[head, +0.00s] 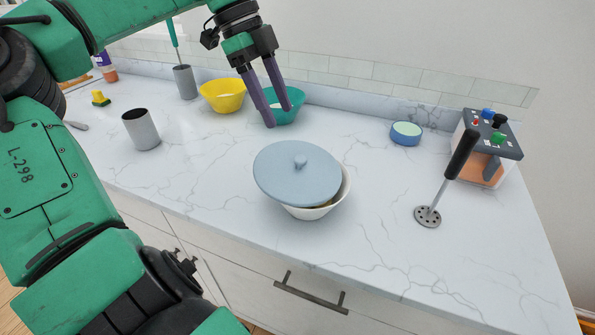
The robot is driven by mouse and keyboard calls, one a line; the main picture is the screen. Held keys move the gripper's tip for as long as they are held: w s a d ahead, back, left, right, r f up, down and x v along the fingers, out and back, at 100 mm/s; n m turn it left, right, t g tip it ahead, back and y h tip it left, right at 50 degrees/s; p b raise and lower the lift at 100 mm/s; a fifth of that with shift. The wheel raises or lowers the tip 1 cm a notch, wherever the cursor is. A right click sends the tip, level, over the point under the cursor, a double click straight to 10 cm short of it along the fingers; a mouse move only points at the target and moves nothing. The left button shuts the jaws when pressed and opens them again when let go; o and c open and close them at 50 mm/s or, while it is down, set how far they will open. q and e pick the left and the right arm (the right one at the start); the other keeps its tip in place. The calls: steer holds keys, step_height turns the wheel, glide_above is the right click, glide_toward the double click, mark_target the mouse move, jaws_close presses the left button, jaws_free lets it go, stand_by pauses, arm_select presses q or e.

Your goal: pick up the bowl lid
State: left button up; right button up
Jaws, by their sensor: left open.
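The bowl lid (283,178) is a round grey-blue disc with a small knob in its middle. It rests off-centre on a white bowl (312,212), shifted to the left, so part of the bowl's right rim and front show. The bowl stands near the middle of the counter. My left gripper (278,114) reaches in from the top left. Its two purple fingers are apart and empty, pointing down. They appear behind the lid in the picture, in front of a teal bowl (283,117) that they partly cover. My right gripper is not in view.
The marble counter (380,230) has free room right of the lid. A masher (430,213) stands at the right, near a container with coloured knobs (490,150). A small blue bowl (406,137), a yellow bowl (222,97) and grey cups (142,132) stand around. A wall is behind.

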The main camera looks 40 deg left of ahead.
mark_target(297, 157)
arm_select(q)
steer(key=p+x, duration=0.1)
steer(key=x, duration=0.9)
steer(key=shift+w+f, duration=0.15)
steer(key=shift+f, duration=0.2)
jaws_close()
